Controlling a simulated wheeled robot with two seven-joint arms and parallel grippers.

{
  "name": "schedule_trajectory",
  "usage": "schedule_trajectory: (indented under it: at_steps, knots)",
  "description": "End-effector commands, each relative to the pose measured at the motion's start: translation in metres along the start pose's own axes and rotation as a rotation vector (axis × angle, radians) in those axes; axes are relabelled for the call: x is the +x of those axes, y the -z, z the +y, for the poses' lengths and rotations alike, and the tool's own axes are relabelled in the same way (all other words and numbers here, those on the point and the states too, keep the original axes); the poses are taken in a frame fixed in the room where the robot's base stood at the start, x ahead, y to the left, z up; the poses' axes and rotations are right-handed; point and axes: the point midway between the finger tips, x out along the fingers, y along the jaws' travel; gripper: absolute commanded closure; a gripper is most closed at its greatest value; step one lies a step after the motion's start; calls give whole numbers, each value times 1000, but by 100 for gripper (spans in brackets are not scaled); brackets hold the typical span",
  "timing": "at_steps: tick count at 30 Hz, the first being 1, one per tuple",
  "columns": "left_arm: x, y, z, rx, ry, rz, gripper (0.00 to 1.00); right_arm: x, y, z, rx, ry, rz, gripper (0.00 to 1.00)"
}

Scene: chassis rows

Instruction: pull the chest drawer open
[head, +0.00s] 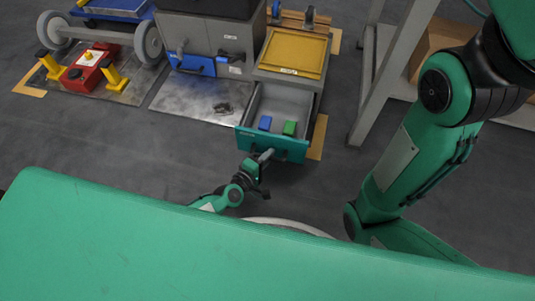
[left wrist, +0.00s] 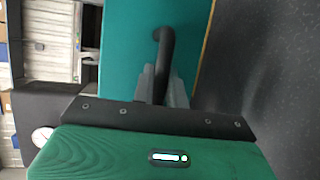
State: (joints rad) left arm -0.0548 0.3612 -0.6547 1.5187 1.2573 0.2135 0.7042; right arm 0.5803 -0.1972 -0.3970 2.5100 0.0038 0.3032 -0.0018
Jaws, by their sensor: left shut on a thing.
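The chest (head: 290,62) is a grey box with a yellow top panel. Its drawer (head: 270,147) has a teal front and is pulled out, so its inside shows. A blue block (head: 265,123) and a green block (head: 290,128) lie in the drawer. My left gripper (head: 265,157) is at the drawer front, shut on the dark handle. In the left wrist view the handle (left wrist: 162,45) sits between the fingers (left wrist: 163,85), against the teal front (left wrist: 125,45). My right arm stands at the right; its gripper is not in view.
Left of the chest stands a grey cabinet (head: 205,38) with a blue part on a metal plate (head: 200,97). A wheeled cart (head: 100,25) and a red block with yellow posts (head: 85,72) are farther left. A grey frame (head: 385,70) stands right. Floor before the drawer is clear.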

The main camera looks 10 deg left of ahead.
Motion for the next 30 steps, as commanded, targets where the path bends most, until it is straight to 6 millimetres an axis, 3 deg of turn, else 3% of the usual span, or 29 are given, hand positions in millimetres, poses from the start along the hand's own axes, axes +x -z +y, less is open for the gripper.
schedule_trajectory:
  at_steps: [1,2,5,15,25,30]
  knots:
    - [0,0,-1,0,3,0,100,0,0,0,0,1,1,64]
    - [0,0,-1,0,3,0,82,0,0,0,0,1,2,64]
    - [0,0,-1,0,2,0,64,1,1,0,1,0,4,64]
    - [-5,0,0,1,2,0,64,5,1,0,5,-6,9,64]
    - [-57,1,1,2,5,-1,64,20,-5,2,6,5,4,64]
    - [-73,0,0,1,3,-1,64,20,-7,4,0,9,-1,64]
